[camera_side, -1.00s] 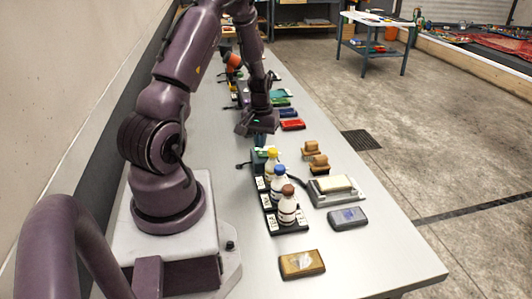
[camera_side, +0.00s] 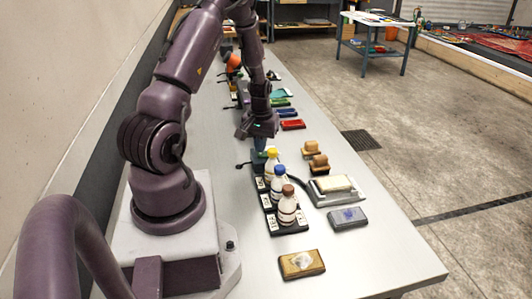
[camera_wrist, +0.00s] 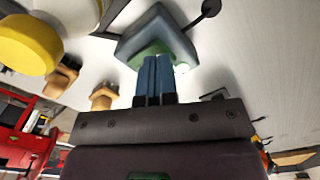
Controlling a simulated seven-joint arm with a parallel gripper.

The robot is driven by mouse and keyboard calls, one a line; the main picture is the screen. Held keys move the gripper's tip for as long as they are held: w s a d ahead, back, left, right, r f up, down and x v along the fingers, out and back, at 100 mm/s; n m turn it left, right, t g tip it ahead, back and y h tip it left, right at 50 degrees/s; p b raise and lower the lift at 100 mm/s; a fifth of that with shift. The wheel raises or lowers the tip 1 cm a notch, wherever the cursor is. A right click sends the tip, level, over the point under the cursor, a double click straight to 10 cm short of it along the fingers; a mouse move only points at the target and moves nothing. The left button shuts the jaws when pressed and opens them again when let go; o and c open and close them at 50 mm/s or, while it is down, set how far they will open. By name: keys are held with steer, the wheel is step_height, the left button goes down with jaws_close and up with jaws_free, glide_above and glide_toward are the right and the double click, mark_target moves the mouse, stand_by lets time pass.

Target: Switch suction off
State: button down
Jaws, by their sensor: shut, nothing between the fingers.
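My gripper (camera_side: 260,147) is over the table just behind the row of bottles, pointing down. Its blue fingers (camera_wrist: 156,78) are together in the wrist view, with nothing between them. A dark blue-grey block with a green part (camera_wrist: 157,35) is directly at the fingertips in the wrist view. In the side view the same small dark teal block (camera_side: 259,160) is mostly hidden by the gripper and bottles. I cannot tell whether the fingers touch it. No switch marking or on/off position can be read.
Bottles with yellow (camera_side: 272,153), blue and brown caps stand on a black labelled rack just in front. Wooden-handled stamps (camera_side: 319,165), a grey tray with a pale pad (camera_side: 333,186) and a dark cable are to the right.

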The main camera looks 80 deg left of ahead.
steer(key=shift+f, duration=0.6)
stand_by(0.3)
steer(key=shift+r, duration=3.5)
steer(key=shift+s+d, duration=0.2)
steer(key=shift+d, duration=0.05)
steer(key=s+d+r+m+t, duration=0.1)
steer(key=d+r+m+t, duration=0.1)
steer(key=d+r+m, duration=0.4)
steer(key=s+d+r+m+t, duration=0.1)
steer(key=d+r+m+t, duration=0.2)
steer(key=d+r, duration=1.4)
steer(key=d+m, duration=0.3)
steer(key=d, duration=0.4)
steer(key=shift+s+d+t, duration=0.15)
steer(key=shift+s+t, duration=0.05)
steer(key=shift+t, duration=0.1)
steer(key=shift+r, duration=0.1)
